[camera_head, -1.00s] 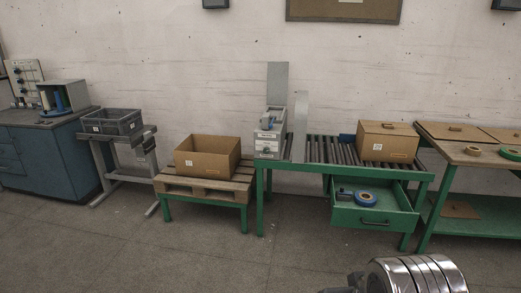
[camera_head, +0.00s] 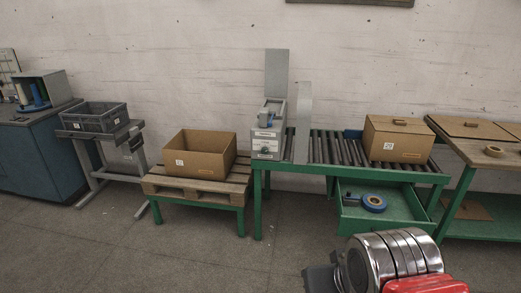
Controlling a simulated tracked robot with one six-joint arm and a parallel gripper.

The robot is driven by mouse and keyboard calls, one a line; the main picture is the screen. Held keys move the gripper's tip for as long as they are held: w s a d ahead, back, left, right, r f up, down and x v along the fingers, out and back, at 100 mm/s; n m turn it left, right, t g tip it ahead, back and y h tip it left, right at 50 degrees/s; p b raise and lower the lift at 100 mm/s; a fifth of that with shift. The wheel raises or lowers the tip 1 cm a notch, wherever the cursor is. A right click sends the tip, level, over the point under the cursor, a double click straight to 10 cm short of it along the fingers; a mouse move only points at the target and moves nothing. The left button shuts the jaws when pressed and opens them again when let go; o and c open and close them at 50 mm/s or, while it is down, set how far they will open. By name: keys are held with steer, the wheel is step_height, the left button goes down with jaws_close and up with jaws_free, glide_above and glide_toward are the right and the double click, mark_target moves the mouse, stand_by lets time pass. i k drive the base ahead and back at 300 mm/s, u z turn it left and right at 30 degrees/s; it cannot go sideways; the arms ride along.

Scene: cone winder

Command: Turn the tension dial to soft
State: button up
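No dial can be made out for certain at this size. A grey machine (camera_head: 268,138) with labels, small dark knob-like spots on its front and a blue part on top stands at the left end of the roller table. Another grey machine with blue parts (camera_head: 39,90) stands on the blue cabinet at the far left. Behind it, a pale panel with dark knob-like spots (camera_head: 10,62) is cut by the picture's left edge. My arm's ribbed metal and red parts show at the bottom right, well in front of the tables. No gripper fingers can be seen.
A grey crate (camera_head: 94,122) stands on a grey stand. An open carton (camera_head: 203,167) sits on a pallet (camera_head: 160,188). A closed carton (camera_head: 398,153) rests on the rollers (camera_head: 335,150). An open green drawer (camera_head: 383,219) juts out below. The floor ahead is clear.

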mark_target(265, 151)
steer(key=i, duration=0.1)
steer(key=k, duration=0.65)
steer(key=u, duration=0.6)
steer(key=i, duration=1.1)
steer(key=u, duration=0.5)
steer(key=i, duration=2.05)
steer(key=z, duration=0.55)
